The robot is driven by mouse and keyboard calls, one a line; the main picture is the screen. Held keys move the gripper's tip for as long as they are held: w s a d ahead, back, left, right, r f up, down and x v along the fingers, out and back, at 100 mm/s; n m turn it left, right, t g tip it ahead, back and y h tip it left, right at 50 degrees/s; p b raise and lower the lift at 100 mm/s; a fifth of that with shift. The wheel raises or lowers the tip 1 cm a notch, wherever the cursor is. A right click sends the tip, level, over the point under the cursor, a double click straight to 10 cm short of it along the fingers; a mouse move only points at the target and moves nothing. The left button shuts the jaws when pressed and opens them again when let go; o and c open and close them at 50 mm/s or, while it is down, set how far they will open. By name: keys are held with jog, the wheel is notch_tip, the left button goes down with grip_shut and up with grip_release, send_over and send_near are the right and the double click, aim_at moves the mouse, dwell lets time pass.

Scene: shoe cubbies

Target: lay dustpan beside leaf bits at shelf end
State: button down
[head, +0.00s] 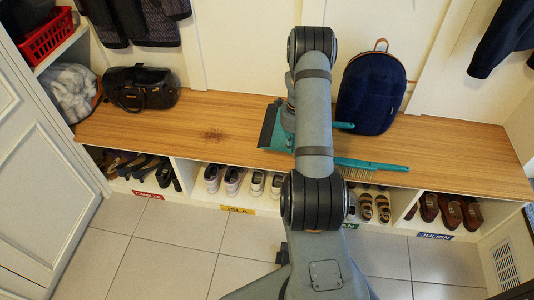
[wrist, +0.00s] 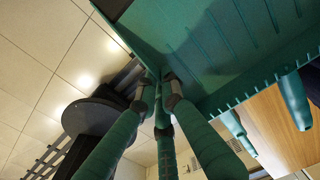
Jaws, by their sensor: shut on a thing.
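The teal dustpan (head: 276,133) with a dark front lip shows left of my arm in the head view, over the wooden bench top. The arm covers its middle; a teal handle end (head: 344,125) shows on the right. In the wrist view the dustpan (wrist: 215,45) fills the top right. My gripper (wrist: 157,92) is shut on its handle (wrist: 163,135); the head view hides the gripper behind the arm. I cannot tell whether the pan touches the bench. Brown leaf bits (head: 214,135) lie on the bench, left of the dustpan and apart from it.
A teal brush (head: 385,166) lies at the bench's front edge, right of my arm. A navy backpack (head: 372,92) stands behind it. A black bag (head: 140,88) sits at the bench's left. Bare bench top (head: 150,122) surrounds the leaf bits. Shoes fill the cubbies below.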

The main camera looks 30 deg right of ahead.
jog(key=shift+w+a+f+b, duration=0.15)
jog(key=shift+w+a+f, duration=0.7)
jog(key=shift+a+f, duration=0.55)
jog(key=shift+w+a+f+b, duration=0.1)
jog(key=shift+w+a+f, duration=0.95)
jog(key=shift+f, duration=0.65)
jog(key=shift+w+a+f+b, duration=0.15)
jog(key=shift+w+a+f, duration=0.55)
jog(key=shift+a+f, duration=0.75)
jog(key=shift+d+f, duration=0.1)
jog(key=shift+f, duration=0.1)
jog(key=shift+f, duration=0.15)
jog(key=c, duration=1.9)
grip_release()
jog(key=shift+s, duration=0.1)
notch_tip(320, 180, up, 12)
jog(key=shift+r+p, duration=0.25)
jog(key=shift+p, duration=0.45)
